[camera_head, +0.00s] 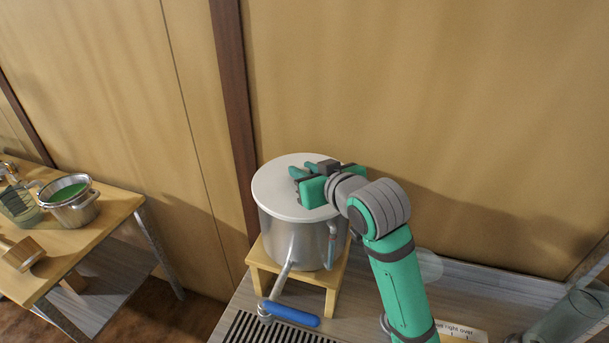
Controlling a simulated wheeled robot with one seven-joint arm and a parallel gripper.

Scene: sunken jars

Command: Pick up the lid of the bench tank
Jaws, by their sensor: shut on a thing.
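The bench tank (290,240) is a silvery metal cylinder standing upright on a small wooden stand. Its pale, round lid (272,190) lies flat across the top of the tank, with no clear gap showing between them. My gripper (305,184) reaches in from the right, over the middle and right part of the lid. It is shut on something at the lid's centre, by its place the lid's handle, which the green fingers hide. A spout with a blue lever (291,314) sticks out at the tank's lower front.
The wooden stand (262,262) rests on a grey bench with a dark slotted grate (250,331). A wall is close behind. A wooden table (110,212) at left holds a metal pot (77,212) and a jug (18,205).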

